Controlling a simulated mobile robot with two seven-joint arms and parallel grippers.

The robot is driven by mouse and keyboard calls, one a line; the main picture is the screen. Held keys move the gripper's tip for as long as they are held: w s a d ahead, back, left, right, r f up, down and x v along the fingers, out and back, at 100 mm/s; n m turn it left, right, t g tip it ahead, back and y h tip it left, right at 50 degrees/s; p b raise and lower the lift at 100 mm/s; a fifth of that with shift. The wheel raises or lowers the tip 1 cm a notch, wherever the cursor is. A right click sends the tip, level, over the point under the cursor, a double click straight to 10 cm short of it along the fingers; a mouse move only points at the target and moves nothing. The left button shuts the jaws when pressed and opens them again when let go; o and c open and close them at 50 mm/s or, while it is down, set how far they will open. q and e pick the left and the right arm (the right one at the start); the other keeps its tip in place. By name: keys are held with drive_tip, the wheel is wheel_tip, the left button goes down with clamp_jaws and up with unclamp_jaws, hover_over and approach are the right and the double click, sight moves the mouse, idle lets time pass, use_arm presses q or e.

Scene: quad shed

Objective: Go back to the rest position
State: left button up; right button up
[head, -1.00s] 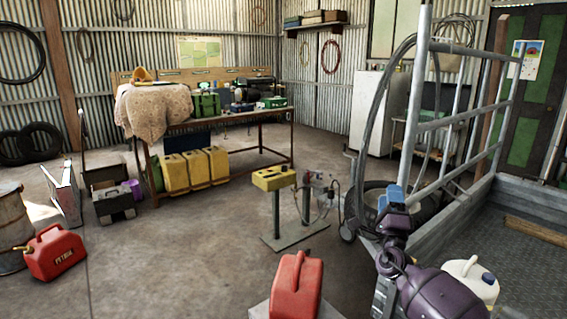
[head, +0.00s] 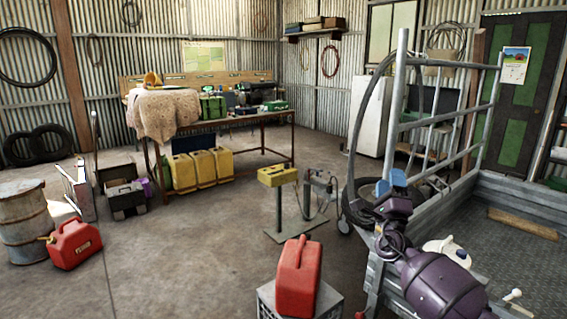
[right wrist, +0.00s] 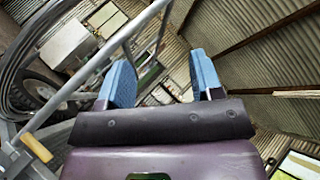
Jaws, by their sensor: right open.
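My right gripper (head: 391,185) has blue fingers and shows at the right of the head view, on a purple arm, in front of the grey trailer's upright frame. In the right wrist view its two blue fingers (right wrist: 163,85) stand apart with nothing between them. The fingers point up and away from the trailer bed. My left gripper is not in the head view.
A red jerrycan (head: 297,278) stands on a grey crate close in front. The trailer (head: 520,255), with a white container (head: 446,250), is at right. A yellow box (head: 278,175) on a stand is ahead. Another red can (head: 74,243) stands left. Open concrete lies between.

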drive_tip(key=s+a+f+n+g+y, duration=0.2)
drive_tip(key=s+f+n+g, duration=0.3)
drive_tip(key=n, duration=0.7)
drive_tip(key=s+a+f+n+g+y, duration=0.15)
drive_tip(key=s+f+n, duration=0.25)
drive_tip(key=f+n, duration=0.6)
drive_tip(key=s+a+f+n+g+y, duration=0.2)
drive_tip(key=s+f+n, duration=0.2)
drive_tip(key=n, duration=1)
drive_tip(key=s+d+f+m+g, duration=0.2)
drive_tip(key=s+f+m, duration=0.2)
drive_tip(key=s, duration=0.7)
drive_tip(key=s+d+f+m+g+h, duration=0.1)
drive_tip(key=s+f+m, duration=0.3)
drive_tip(key=s+f, duration=0.5)
drive_tip(key=s+d+f+m+g, duration=0.3)
drive_tip(key=s+f, duration=0.4)
drive_tip(key=s, duration=0.6)
drive_tip(key=shift+s+m, duration=0.4)
drive_tip(key=shift+m, duration=0.1)
